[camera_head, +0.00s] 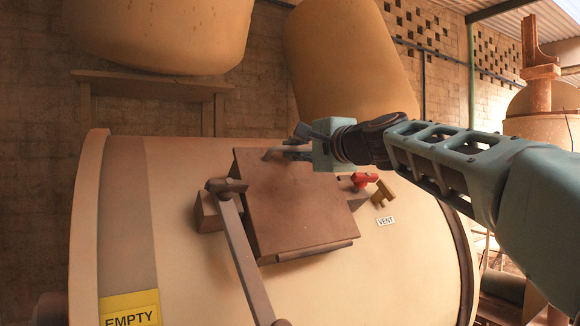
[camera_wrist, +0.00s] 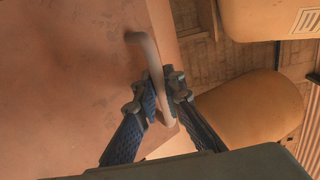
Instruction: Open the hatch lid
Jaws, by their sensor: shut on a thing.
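The hatch lid (camera_head: 295,203) is a brown square plate on top of the cream tank, tilted in the head view. It fills the left of the wrist view (camera_wrist: 70,80). A grey bent handle (camera_wrist: 148,58) stands on the lid near its edge; its end also shows at the lid's far edge in the head view (camera_head: 276,153). My gripper (camera_wrist: 164,98) has its blue fingers on both sides of the handle, shut on it. In the head view my gripper (camera_head: 297,143) is at the lid's far right corner, its fingertips partly hidden.
A long brown bar (camera_head: 246,262) with a pivot lies along the lid's left side. A red valve handle (camera_head: 360,180) and a brass fitting (camera_head: 383,194) by the VENT label (camera_head: 385,221) sit close under my arm. Large vessels stand behind.

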